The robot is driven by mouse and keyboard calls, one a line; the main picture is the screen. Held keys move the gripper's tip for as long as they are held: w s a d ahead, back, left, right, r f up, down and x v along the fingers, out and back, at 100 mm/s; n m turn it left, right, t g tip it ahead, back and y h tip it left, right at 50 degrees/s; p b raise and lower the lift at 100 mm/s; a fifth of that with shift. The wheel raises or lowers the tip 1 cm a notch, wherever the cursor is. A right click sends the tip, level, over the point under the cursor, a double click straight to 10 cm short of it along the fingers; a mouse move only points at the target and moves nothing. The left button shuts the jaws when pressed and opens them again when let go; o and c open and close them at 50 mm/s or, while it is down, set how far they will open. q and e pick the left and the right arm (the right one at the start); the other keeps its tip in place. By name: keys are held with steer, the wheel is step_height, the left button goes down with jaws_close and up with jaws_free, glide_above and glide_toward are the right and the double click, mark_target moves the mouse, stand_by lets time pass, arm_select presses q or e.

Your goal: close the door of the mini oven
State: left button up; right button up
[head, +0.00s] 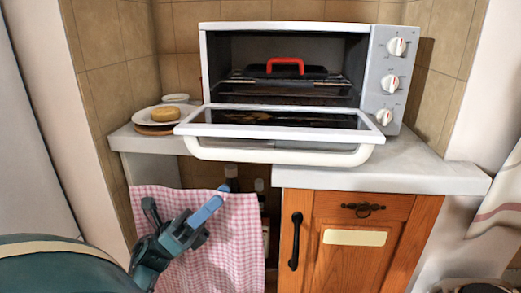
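The white mini oven (285,27) stands on the counter, its dark inside open to view. Its glass door (280,131) is folded down and sticks out toward me over the counter's front. The door's white bar handle (280,155) runs along the near edge. My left gripper (186,200) is below and left of the door, in front of a checked cloth, apart from the handle. Its fingers look spread, with nothing between them. My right gripper is not in view.
Inside the oven is a dark tray with a red handle (285,64). A plate (143,116) with a round bun (166,114) stands close to the door's left side. The pink checked cloth (235,235) hangs below. A wooden cabinet (340,265) is under the counter (440,170), whose right end is clear.

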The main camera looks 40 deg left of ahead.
mark_target(266, 156)
arm_select(q)
steer(key=p+x, duration=0.2)
steer(key=x, duration=1.1)
steer(key=shift+d, duration=0.15)
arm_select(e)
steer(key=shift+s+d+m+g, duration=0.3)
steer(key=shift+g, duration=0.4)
arm_select(q)
steer(key=shift+c, duration=0.2)
jaws_close()
steer(key=shift+g, duration=0.3)
